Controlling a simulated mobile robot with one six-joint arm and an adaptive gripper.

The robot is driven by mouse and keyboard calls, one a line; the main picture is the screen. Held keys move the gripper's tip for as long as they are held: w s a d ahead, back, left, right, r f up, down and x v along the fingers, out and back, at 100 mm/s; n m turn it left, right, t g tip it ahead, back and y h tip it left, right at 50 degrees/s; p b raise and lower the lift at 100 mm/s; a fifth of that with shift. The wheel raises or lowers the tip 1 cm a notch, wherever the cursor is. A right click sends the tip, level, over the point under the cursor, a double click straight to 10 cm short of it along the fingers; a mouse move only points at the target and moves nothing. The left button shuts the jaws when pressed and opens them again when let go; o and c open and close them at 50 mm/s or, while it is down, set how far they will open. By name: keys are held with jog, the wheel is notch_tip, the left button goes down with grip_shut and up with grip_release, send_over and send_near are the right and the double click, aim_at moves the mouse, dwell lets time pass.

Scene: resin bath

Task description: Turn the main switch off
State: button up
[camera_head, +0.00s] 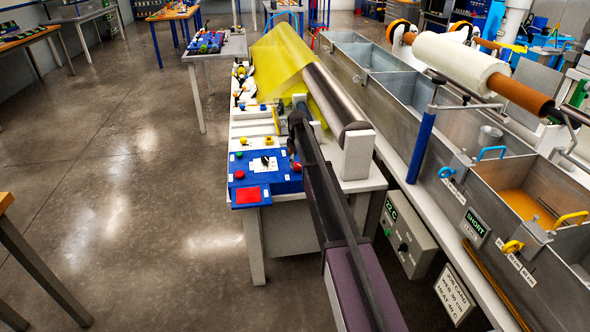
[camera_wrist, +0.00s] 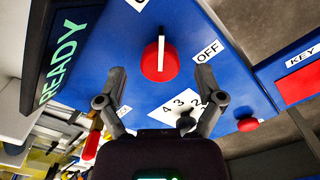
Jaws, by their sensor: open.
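The main switch (camera_wrist: 152,68) is a round red knob with a white pointer bar on a blue panel (camera_wrist: 110,40). The pointer stands upright in the wrist view. An OFF label (camera_wrist: 209,50) lies to its right; another label (camera_wrist: 138,4) above is cut off. My gripper (camera_wrist: 160,70) is open, with one fingertip on each side of the switch in that picture. The gap in depth is hard to judge, and I see no contact. In the head view, my gripper (camera_head: 297,122) is near the panel (camera_head: 282,186), and the red knob (camera_head: 297,166) shows partly beside my arm.
A numbered dial (camera_wrist: 183,118) with a black knob, a red button (camera_wrist: 248,124) and a red KEY plate (camera_wrist: 301,86) sit close by. A READY display (camera_wrist: 62,55) stands at left. A metal roller (camera_head: 335,98) and resin bath (camera_head: 525,200) lie right; floor at left is clear.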

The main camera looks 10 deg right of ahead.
jog(key=shift+f+b, duration=0.45)
jog(key=shift+f, duration=0.3)
